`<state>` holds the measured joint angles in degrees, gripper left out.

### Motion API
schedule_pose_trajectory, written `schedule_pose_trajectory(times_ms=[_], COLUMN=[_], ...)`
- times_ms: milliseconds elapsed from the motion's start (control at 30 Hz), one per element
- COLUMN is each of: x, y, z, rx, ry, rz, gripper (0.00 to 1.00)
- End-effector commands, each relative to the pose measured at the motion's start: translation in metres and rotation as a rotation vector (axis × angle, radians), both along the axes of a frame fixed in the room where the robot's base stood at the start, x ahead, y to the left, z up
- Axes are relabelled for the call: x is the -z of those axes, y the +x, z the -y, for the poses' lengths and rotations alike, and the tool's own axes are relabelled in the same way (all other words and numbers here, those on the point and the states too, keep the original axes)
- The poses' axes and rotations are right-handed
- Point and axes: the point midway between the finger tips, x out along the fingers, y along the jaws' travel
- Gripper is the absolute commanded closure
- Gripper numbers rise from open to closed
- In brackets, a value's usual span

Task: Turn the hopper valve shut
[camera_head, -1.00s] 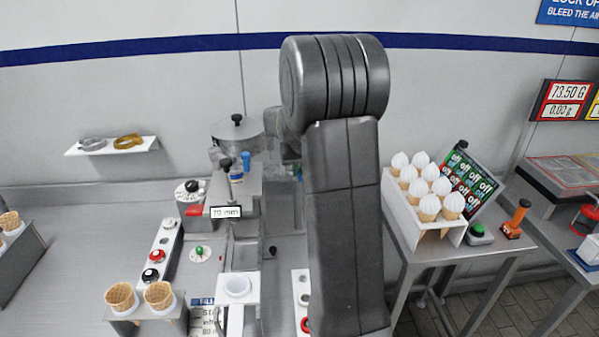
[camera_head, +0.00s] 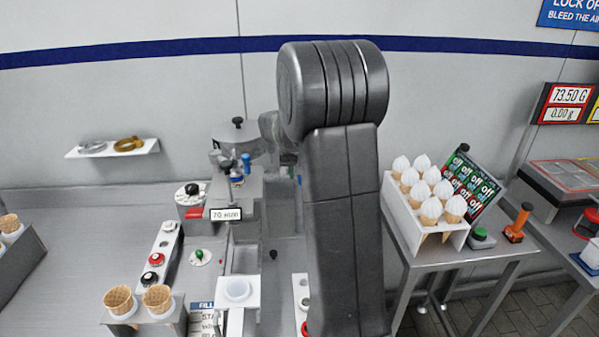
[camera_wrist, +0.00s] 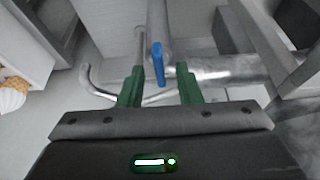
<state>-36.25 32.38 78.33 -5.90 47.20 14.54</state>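The hopper (camera_head: 232,142) is a grey drum with a black knob on its lid, at the back of the machine in the head view. A small blue handle (camera_head: 246,163) stands upright in front of it. In the wrist view a blue lever (camera_wrist: 158,62) sits by grey metal pipework, between the fingertips or just beyond them; I cannot tell how deep. My gripper (camera_wrist: 160,78) has two green fingers, open, with gaps on both sides of the lever. In the head view my arm hides most of the gripper. The lever's link to the valve is not clear.
A bent metal pipe (camera_wrist: 95,85) and a thick grey pipe (camera_wrist: 215,70) run close to the fingers. A display (camera_head: 226,214) is on the machine's front. Cones (camera_head: 120,299) stand at front left; a rack of filled cones (camera_head: 430,200) stands right. A shelf (camera_head: 85,153) holds rings.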

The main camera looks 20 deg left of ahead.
Motion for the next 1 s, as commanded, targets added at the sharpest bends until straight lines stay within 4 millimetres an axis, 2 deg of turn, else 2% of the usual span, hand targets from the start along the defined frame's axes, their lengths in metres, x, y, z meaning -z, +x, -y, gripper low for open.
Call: schedule_pose_trajectory(times_ms=[233,367,467,800,1000], x=[0.0,-0.008,-0.021,-0.092,-0.119], y=[0.0,-0.003,-0.008,-0.035,-0.045], z=[0.0,0.001,0.004,0.016,0.021], rx=[-0.001,-0.001,-0.001,-0.001,-0.001], ry=[-0.001,0.001,0.002,0.002,0.001], rz=[-0.001,0.002,0.003,0.003,0.002], gripper=[0.69,0.69,0.69,0.69,0.69])
